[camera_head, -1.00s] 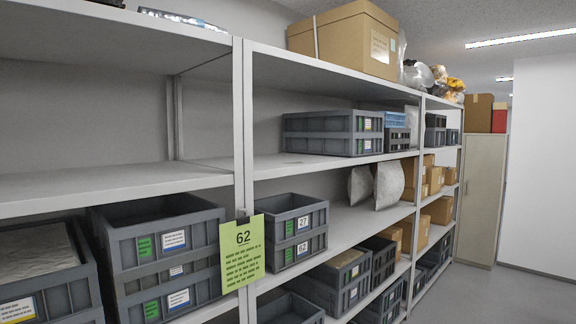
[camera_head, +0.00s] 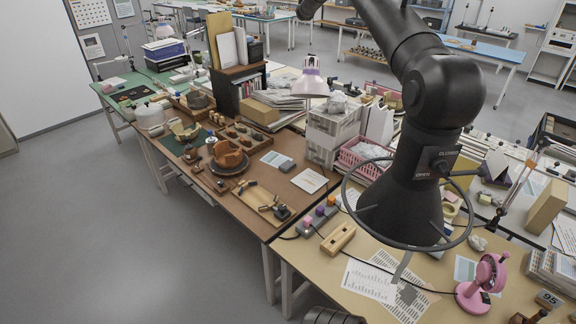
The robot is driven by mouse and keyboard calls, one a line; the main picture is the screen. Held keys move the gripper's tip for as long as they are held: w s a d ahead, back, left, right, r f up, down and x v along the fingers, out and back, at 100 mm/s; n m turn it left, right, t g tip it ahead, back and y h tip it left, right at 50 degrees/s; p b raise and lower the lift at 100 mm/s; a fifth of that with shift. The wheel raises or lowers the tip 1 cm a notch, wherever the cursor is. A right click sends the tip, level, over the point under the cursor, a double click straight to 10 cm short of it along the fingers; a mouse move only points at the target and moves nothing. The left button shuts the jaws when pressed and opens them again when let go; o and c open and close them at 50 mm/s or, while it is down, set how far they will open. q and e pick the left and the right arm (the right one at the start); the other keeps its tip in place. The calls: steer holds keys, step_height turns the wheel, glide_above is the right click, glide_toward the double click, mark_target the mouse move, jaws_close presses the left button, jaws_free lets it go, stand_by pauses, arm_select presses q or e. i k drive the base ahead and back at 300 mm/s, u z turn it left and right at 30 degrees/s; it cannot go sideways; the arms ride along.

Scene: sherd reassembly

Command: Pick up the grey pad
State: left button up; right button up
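A small flat grey square (camera_head: 408,293) lies on printed sheets on the tan table, below the black hood; it may be the grey pad. A small grey block (camera_head: 287,166) also lies on the brown table, beside a white card. I cannot tell for certain which is the pad. No gripper fingers of mine show. A dark ribbed shape (camera_head: 335,317) is cut off by the bottom edge, and it may be part of my arm.
A black extraction arm with a hood (camera_head: 405,205) and ring hangs over the tan table (camera_head: 335,285), hiding part of it. A pink fan (camera_head: 484,284), a wooden block (camera_head: 338,238) and a power strip (camera_head: 317,217) stand around the sheets. The floor at left is clear.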

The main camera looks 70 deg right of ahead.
mark_target(287, 167)
steer(key=z, duration=1.15)
steer(key=i, duration=3.35)
steer(key=z, duration=3.8)
steer(key=i, duration=0.2)
steer(key=u, duration=0.3)
